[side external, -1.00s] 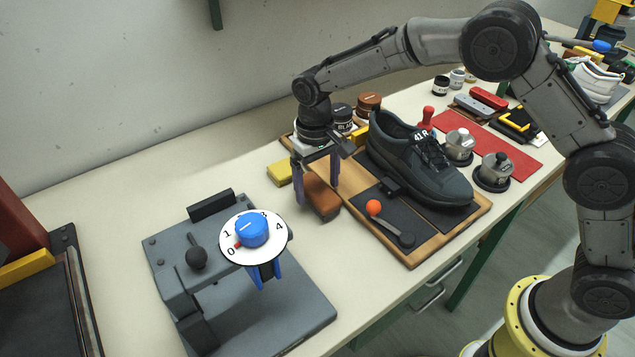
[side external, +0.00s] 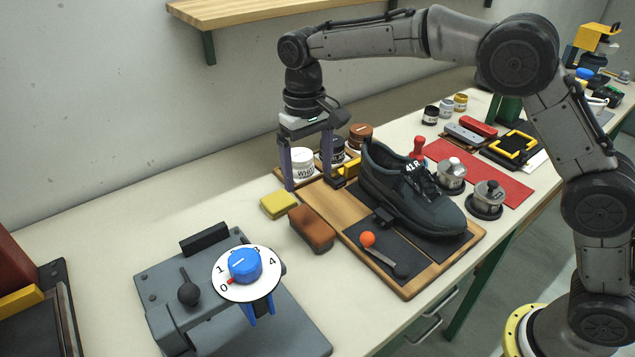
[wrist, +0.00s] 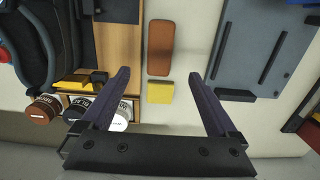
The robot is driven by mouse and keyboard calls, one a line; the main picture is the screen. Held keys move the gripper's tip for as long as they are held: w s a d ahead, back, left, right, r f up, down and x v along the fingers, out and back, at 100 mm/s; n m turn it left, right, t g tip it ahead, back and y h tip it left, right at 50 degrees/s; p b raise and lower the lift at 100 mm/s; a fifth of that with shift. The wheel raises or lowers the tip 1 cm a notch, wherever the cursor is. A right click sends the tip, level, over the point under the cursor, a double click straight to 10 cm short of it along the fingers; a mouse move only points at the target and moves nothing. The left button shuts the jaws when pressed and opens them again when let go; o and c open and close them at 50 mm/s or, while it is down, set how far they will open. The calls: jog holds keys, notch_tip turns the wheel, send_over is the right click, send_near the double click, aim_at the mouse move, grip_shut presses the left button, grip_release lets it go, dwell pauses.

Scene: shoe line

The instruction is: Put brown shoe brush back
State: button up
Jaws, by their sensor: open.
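The brown shoe brush (side external: 312,228) lies on the pale table beside the left edge of the wooden board, next to a yellow sponge (side external: 279,204). In the wrist view the brush (wrist: 160,48) lies beyond the yellow sponge (wrist: 160,92), between the lines of my fingers. My gripper (side external: 311,184) is open and empty. It hangs above the back left of the board, higher than the brush and apart from it.
A dark shoe (side external: 415,195) stands on the wooden board (side external: 415,284), with an orange-knobbed lever (side external: 368,240) in front. Polish jars (side external: 302,162) stand behind. A grey machine with a blue dial (side external: 245,265) is at front left. A wall shelf (side external: 270,10) hangs above.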

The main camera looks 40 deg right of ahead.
jog(key=shift+r, duration=0.25)
jog(key=s+d+r+t, duration=0.2)
jog(key=s+d+r, duration=0.35)
jog(key=s, duration=0.25)
jog(key=s+d+r+t, duration=0.1)
jog(key=s+d+r, duration=0.3)
jog(key=s+d, duration=0.25)
jog(key=s+d+f+t, duration=0.1)
jog(key=s+d+f, duration=0.1)
jog(key=s, duration=0.6)
jog(key=s+d+f+t, duration=0.2)
jog(key=s, duration=0.6)
jog(key=shift+s+d+f, duration=0.25)
jog(key=shift+s+f, duration=0.05)
jog(key=shift+s, duration=0.05)
